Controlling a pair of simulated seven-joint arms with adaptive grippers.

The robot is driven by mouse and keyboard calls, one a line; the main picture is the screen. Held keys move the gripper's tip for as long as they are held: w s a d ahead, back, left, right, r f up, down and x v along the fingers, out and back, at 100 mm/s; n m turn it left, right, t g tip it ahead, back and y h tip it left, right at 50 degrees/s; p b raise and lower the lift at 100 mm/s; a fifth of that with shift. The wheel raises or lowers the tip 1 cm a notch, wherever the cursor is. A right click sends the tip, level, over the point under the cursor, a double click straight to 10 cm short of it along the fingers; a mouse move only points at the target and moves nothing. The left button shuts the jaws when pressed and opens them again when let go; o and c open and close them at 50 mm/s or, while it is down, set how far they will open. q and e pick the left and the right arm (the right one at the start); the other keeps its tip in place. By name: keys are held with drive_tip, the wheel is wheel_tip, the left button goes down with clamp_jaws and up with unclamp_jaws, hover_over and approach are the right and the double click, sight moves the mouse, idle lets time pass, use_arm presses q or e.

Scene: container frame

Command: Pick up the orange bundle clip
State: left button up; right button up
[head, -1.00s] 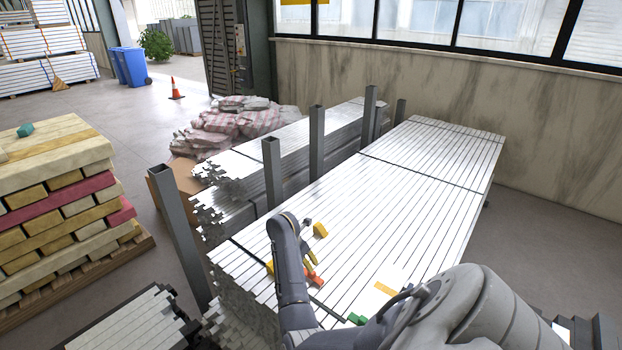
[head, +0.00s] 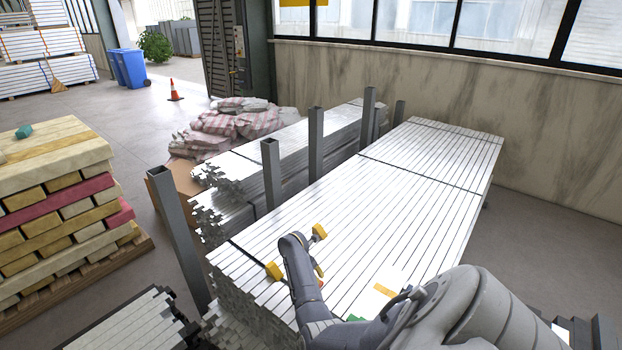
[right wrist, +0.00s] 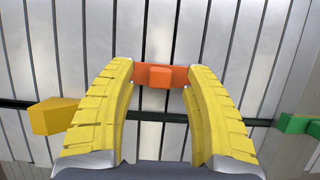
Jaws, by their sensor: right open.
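The orange bundle clip (right wrist: 160,76) lies across the metal bars just beyond the black strap in the right wrist view. Its raised block sits midway between the two yellow fingertips of my right gripper (right wrist: 159,84). The gripper is open, with a finger at either end of the clip; I cannot tell whether they touch it. In the head view only a sliver of the orange clip (head: 321,283) shows beside my right arm. My left gripper is not in view.
A yellow clip (right wrist: 52,115) lies left of the gripper and a green clip (right wrist: 297,124) lies right of it, both along the strap. Upright grey posts (head: 271,172) line the left side of the bar stack (head: 400,190). The stack's far part is clear.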

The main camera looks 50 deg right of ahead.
drive_tip(key=shift+d+f, duration=0.2)
drive_tip(key=shift+f, duration=0.2)
clamp_jaws()
